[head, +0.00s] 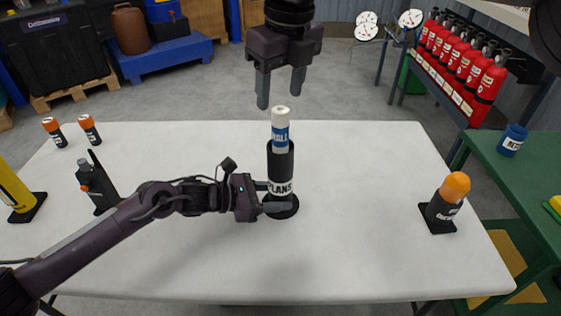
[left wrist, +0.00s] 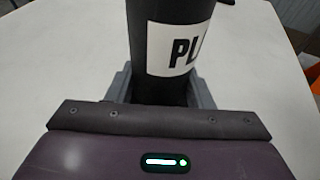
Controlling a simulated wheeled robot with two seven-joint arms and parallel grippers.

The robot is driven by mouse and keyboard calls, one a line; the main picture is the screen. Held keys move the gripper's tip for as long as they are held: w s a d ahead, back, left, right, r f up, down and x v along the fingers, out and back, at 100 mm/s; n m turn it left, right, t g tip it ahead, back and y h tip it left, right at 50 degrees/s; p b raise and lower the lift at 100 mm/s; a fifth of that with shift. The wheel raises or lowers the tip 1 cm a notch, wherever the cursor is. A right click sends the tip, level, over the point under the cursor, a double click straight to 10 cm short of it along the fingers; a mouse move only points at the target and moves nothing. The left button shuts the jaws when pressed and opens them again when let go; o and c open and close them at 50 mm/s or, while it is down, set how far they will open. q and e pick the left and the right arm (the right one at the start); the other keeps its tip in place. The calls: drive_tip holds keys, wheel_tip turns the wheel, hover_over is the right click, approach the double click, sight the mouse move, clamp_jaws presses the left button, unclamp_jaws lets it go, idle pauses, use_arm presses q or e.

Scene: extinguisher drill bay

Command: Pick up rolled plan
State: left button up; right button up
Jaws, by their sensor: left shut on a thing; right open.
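The rolled plan (head: 280,124) is a white roll with a blue band. It stands upright in a black tube holder (head: 281,163) labelled "PLANS", with its upper part sticking out. My left gripper (head: 278,197) is shut on the lower part of the holder, just above its round base. In the left wrist view the holder (left wrist: 168,40) stands between the fingers (left wrist: 160,85). My right gripper (head: 281,88) points down, open and empty, above the rolled plan. Its fingers are apart, and I cannot tell how far above the roll's top they are.
The white table (head: 350,255) is clear around the holder. An orange-topped black item (head: 445,203) stands at the right. A radio (head: 97,187), a yellow cylinder (head: 14,190) and two small orange-capped items (head: 88,128) are at the left. A green bench (head: 520,180) adjoins the right.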

sight(278, 111)
drive_tip(key=f, duration=0.4)
drive_tip(key=shift+w+a+f, duration=0.25)
drive_tip(key=shift+w+f, duration=0.05)
drive_tip(key=shift+f, duration=0.1)
drive_tip(key=shift+w+d+f, duration=0.1)
drive_tip(key=shift+w+f, duration=0.15)
drive_tip(key=shift+f, duration=1.1)
drive_tip(key=shift+w+f, duration=0.2)
drive_tip(key=shift+f, duration=1.1)
clamp_jaws()
